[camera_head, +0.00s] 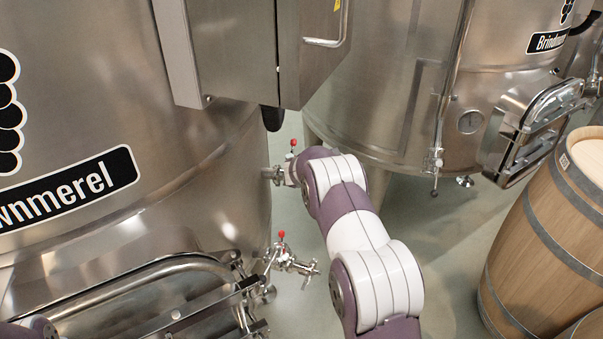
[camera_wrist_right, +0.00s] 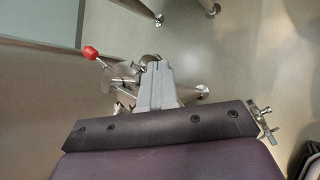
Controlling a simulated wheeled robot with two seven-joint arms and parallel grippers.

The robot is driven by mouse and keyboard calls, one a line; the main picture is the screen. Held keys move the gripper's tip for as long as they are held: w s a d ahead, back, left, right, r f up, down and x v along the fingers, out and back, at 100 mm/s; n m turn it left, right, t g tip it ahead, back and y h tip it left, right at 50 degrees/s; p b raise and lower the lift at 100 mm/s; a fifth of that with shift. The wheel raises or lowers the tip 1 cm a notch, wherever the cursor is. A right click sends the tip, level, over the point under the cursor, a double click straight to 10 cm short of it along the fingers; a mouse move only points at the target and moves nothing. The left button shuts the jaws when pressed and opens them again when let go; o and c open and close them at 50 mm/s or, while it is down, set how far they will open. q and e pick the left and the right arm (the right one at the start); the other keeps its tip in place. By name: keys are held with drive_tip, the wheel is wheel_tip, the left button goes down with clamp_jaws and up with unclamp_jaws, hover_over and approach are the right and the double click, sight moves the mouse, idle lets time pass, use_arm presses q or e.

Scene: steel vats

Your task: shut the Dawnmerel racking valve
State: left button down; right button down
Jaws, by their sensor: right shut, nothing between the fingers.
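The Dawnmerel vat (camera_head: 215,150), its label partly cut off, fills the left of the head view. Two small steel valves with red-knobbed levers stick out from its right side: an upper valve (camera_head: 279,174) and a lower valve (camera_head: 287,262). I cannot tell from labels which is the racking valve. My right arm reaches to the upper valve, its wrist hiding the gripper in the head view. In the right wrist view my right gripper (camera_wrist_right: 158,68) is shut and empty, in front of a valve (camera_wrist_right: 122,84). That valve's red knob (camera_wrist_right: 90,52) is left of the fingers; contact is unclear.
A steel cabinet (camera_head: 225,50) hangs above the upper valve. A curved handle bar (camera_head: 140,275) fronts the vat at lower left. The Brindmerel-like vat (camera_head: 385,100) stands behind, and a wooden barrel (camera_head: 545,235) stands at right. Floor shows between.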

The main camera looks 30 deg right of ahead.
drive_tip(key=shift+a+f, duration=0.1)
drive_tip(key=shift+a, duration=0.05)
drive_tip(key=shift+s+a+b, duration=0.1)
drive_tip(key=shift+a+b, duration=0.25)
drive_tip(key=shift+a, duration=0.15)
idle(0.3)
drive_tip(key=shift+a+b, duration=0.35)
drive_tip(key=shift+a, duration=0.15)
drive_tip(key=shift+a, duration=0.4)
drive_tip(key=shift+a+b, duration=0.1)
drive_tip(key=shift+b, duration=0.2)
